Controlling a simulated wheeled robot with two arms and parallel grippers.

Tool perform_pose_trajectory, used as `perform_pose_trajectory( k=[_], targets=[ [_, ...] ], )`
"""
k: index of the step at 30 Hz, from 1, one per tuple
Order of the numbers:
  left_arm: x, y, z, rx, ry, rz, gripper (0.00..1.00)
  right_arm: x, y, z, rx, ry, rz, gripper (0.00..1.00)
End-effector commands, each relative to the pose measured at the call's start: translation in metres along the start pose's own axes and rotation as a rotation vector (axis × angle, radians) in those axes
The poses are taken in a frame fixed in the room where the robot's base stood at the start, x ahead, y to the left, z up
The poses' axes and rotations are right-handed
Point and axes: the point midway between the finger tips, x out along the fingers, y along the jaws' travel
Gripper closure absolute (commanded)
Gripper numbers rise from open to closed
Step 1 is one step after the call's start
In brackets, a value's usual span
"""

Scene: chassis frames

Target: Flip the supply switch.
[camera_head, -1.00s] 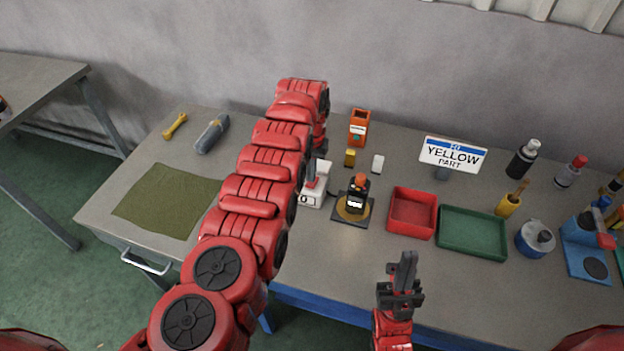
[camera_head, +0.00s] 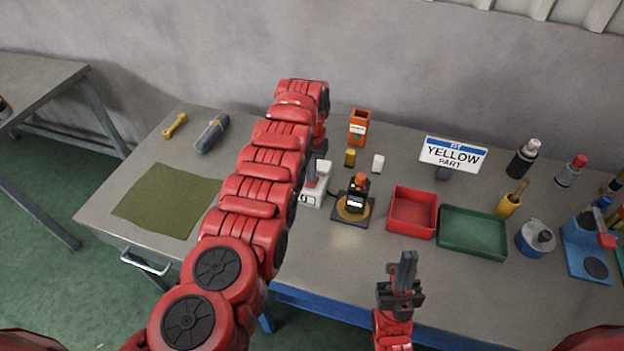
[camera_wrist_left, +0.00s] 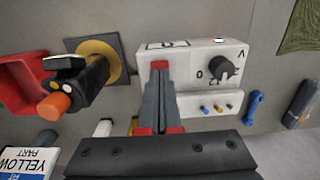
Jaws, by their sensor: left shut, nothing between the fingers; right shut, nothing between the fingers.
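The white supply box (camera_head: 322,192) stands on the bench, partly behind my left arm. In the left wrist view the box (camera_wrist_left: 190,55) shows a black knob (camera_wrist_left: 222,67) and a "0" mark. My left gripper (camera_wrist_left: 159,72) is shut and empty, its fingertips over the end of the box away from the knob. A small red patch shows at the fingertips; I cannot tell whether it is part of a switch, or whether they touch. In the head view the left gripper (camera_head: 311,184) is over the box. My right gripper (camera_head: 407,258) is shut and empty near the bench's front edge.
A dark stand with a yellow disc (camera_head: 342,216) is just right of the box. A red tray (camera_head: 414,232), a green tray (camera_head: 473,250) and a "YELLOW PART" sign (camera_head: 453,154) are further right. A green cloth (camera_head: 168,200) lies at left. The bench front has clear room.

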Motion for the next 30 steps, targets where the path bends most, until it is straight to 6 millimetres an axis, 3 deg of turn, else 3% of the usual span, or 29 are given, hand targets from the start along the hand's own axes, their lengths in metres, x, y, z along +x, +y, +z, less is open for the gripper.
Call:
perform_pose_trajectory(
  k=[30],
  targets=[
    [0.016,0.0,0.0,0.0,0.0,0.0,1.0,-0.013,-0.001,0.002,0.0,0.0,0.0,1.0]
  ],
)
